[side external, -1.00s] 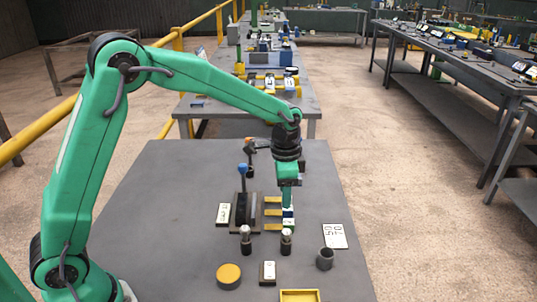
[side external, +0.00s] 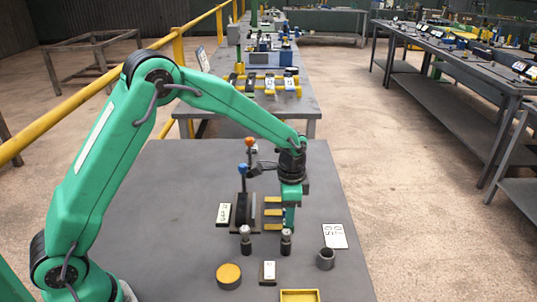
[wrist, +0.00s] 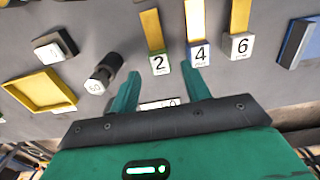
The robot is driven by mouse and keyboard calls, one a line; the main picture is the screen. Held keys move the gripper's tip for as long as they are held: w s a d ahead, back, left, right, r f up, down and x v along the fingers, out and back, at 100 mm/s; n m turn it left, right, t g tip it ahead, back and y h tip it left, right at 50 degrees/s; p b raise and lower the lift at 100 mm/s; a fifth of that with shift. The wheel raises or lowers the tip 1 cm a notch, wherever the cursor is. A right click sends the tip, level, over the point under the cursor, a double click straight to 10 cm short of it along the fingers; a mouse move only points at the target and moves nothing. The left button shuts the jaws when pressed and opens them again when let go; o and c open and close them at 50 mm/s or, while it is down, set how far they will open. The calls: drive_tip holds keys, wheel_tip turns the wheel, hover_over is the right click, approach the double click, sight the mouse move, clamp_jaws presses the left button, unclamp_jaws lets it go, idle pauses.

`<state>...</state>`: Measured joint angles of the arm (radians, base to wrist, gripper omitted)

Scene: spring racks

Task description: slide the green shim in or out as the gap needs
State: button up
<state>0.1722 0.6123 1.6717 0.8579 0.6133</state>
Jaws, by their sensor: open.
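Three yellow shim strips (side external: 272,212) lie side by side to the right of a dark fixture (side external: 243,210) in the side view. In the wrist view their end tabs read 2, 4 and 6. The tab marked 2 (wrist: 159,65) has greenish edges and looks like the green shim's; the tab marked 4 (wrist: 197,54) has blue edges and the tab marked 6 (wrist: 239,46) is greyish. My gripper (wrist: 161,85) is open and empty, its fingers pointing towards tabs 2 and 4. In the side view my gripper (side external: 289,224) is low beside the strips' right ends and partly hides them.
A grey cup (side external: 325,258), a white number card (side external: 334,236), a yellow-topped puck (side external: 229,275) and a yellow tray (side external: 299,295) are nearby. A blue-knobbed lever (side external: 242,172) rises behind the fixture.

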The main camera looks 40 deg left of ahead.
drive_tip(key=shift+f, duration=1.65)
drive_tip(key=shift+c, duration=0.2)
clamp_jaws()
